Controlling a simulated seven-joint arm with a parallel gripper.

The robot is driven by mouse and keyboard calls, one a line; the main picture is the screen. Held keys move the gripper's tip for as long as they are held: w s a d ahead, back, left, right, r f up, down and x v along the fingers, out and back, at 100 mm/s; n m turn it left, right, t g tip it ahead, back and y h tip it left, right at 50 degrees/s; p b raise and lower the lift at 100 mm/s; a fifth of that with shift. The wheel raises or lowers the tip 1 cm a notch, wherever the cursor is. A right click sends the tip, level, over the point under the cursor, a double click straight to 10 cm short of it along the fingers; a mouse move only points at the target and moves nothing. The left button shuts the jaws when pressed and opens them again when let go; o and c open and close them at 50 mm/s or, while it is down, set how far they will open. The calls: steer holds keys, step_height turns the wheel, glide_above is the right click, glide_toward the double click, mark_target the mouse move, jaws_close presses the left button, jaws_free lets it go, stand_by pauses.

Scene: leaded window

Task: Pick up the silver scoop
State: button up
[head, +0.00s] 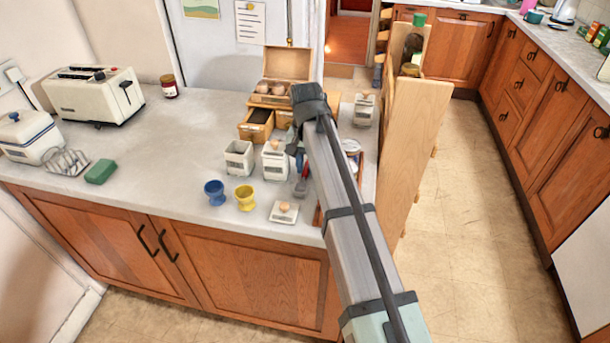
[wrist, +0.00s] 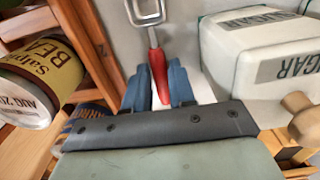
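My gripper (head: 300,160) reaches down over the right part of the counter. In the wrist view its two blue fingers (wrist: 159,80) stand apart. A tool with a red handle (wrist: 158,72) and a metal loop head (wrist: 146,12) lies in line with the gap between them. I cannot tell whether the fingers touch the handle; it does not look clamped. The red handle also shows small below the gripper in the head view (head: 300,187).
A white sugar canister (wrist: 265,50) stands close to the right in the wrist view. A labelled can (wrist: 38,80) sits on a wooden rack at left. Blue (head: 214,192) and yellow (head: 245,197) egg cups stand near the counter front (head: 150,185).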

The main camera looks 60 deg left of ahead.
steer(key=shift+d+f, duration=0.1)
steer(key=shift+f, duration=0.05)
jaws_close()
